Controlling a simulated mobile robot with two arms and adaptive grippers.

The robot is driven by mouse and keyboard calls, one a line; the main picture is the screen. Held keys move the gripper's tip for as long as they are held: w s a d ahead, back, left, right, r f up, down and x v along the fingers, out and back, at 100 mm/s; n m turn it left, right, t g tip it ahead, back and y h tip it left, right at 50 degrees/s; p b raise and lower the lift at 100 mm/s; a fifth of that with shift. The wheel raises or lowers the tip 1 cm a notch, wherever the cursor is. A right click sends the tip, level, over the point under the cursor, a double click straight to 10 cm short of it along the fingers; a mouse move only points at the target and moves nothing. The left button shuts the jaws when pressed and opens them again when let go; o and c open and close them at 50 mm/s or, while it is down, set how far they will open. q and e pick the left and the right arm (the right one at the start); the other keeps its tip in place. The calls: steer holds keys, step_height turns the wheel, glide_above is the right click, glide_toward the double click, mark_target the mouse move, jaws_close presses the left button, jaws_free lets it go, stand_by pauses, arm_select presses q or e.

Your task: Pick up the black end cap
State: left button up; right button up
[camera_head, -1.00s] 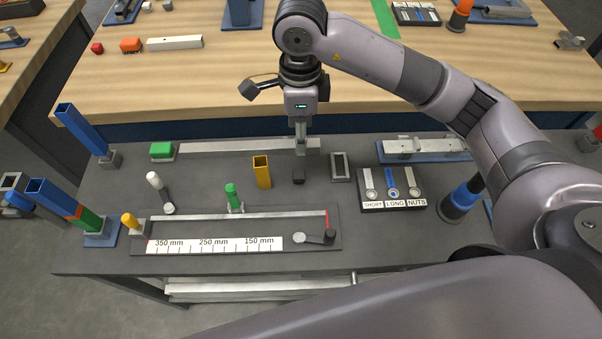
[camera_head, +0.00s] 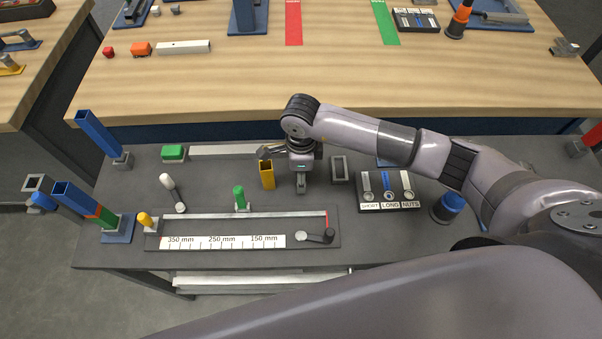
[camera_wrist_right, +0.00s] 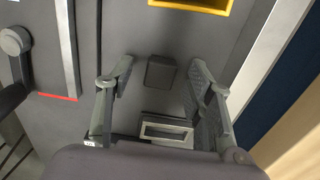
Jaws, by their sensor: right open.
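The black end cap (camera_wrist_right: 160,72) is a small dark block on the grey bench top, seen in the right wrist view between and slightly beyond the spread fingers. In the head view the right gripper hides it. My right gripper (camera_head: 301,187) points down over the cap's spot, open, with nothing held. I cannot tell the exact height of the fingertips above the bench. My left gripper is not in view.
A yellow square tube (camera_head: 267,175) stands upright just left of the gripper, and a grey rectangular frame (camera_head: 340,168) lies just right. The measuring fixture (camera_head: 334,217) lies in front. A labelled parts tray (camera_head: 390,207) is further right.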

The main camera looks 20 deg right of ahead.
steer(key=shift+f, duration=0.6)
steer(key=shift+c, duration=0.5)
steer(key=c, duration=0.8)
